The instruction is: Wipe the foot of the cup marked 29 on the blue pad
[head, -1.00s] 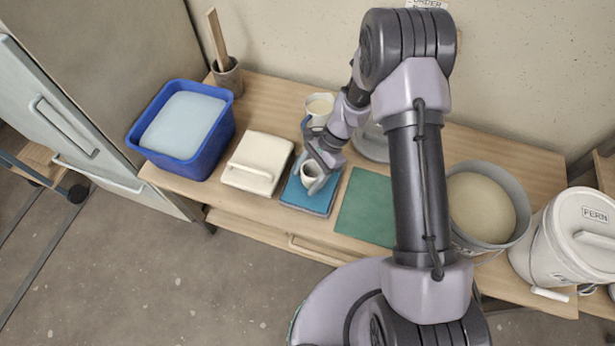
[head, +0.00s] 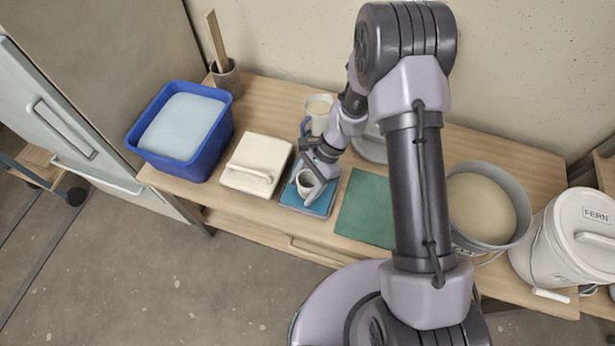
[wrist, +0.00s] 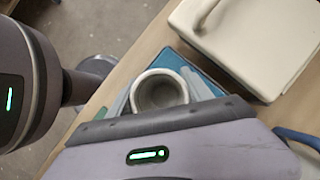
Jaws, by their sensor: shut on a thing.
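The small whitish cup (head: 305,183) is in my gripper (head: 309,184), over the blue pad (head: 292,200) in the head view. My gripper is shut on the cup. In the wrist view the cup (wrist: 159,92) shows its round open mouth upward, with the pad (wrist: 200,75) behind and below it. Whether its foot touches the pad cannot be told. No mark 29 can be read on it.
A cream lidded box (head: 257,165) lies just left of the pad, and a blue tub (head: 182,133) is further left. A green mat (head: 368,208) lies to the right. A mug (head: 317,113) stands behind my gripper. A grey bucket (head: 487,207) and a white FERN bucket (head: 572,238) stand at the right.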

